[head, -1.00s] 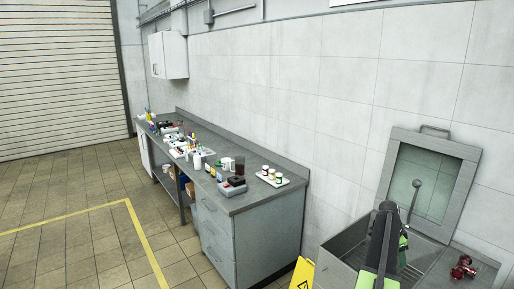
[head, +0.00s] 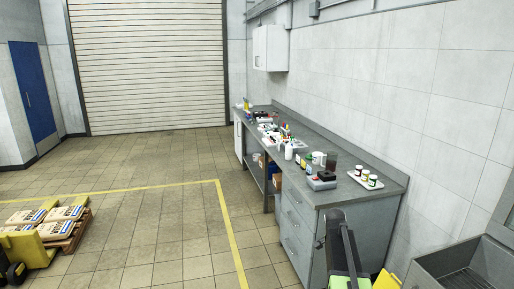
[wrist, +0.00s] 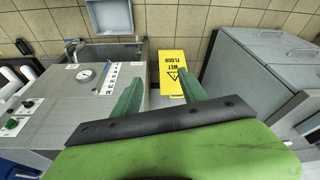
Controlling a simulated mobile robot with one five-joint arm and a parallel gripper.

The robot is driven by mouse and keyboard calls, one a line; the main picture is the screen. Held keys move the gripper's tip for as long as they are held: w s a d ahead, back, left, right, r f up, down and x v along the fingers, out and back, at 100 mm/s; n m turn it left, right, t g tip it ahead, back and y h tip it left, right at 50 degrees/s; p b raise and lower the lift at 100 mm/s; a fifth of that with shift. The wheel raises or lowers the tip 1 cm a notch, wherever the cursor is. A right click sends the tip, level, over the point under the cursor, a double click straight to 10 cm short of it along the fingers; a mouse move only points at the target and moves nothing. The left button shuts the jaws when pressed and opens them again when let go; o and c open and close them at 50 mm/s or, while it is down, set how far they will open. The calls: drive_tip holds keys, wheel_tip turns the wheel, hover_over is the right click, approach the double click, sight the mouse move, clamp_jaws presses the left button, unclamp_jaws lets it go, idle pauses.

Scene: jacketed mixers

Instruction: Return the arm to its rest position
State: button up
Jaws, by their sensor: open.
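My gripper (wrist: 160,92) shows in the wrist view as two green fingers standing apart. Nothing is held between them. The floor and a yellow wet floor sign (wrist: 173,72) lie beyond the fingers, apart from them. In the head view part of my arm (head: 340,250) rises at the bottom edge, in front of the grey cabinet end of the workbench (head: 335,200). The fingertips cannot be made out in the head view.
A grey sink (head: 470,268) is at the lower right. In the wrist view, a panel with a dial (wrist: 86,76) is at left and a grey cabinet (wrist: 265,75) at right. A loaded pallet (head: 55,245) stands at far left. The tiled floor (head: 160,225) between is open.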

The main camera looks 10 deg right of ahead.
drive_tip(key=a+f+n+y+b, duration=0.1)
drive_tip(key=a+f+n+b, duration=0.2)
drive_tip(key=a, duration=1.3)
drive_tip(key=s+a+n+y, duration=0.1)
drive_tip(key=s+a+n, duration=0.4)
drive_tip(key=a, duration=0.2)
drive_tip(key=s+a+f+n+y, duration=0.1)
drive_tip(key=s+a+n, duration=0.5)
drive_tip(key=a, duration=0.2)
drive_tip(key=shift+s+a+f+n+g, duration=0.2)
drive_tip(key=shift+s+a+n+g, duration=0.1)
drive_tip(key=shift+g, duration=0.1)
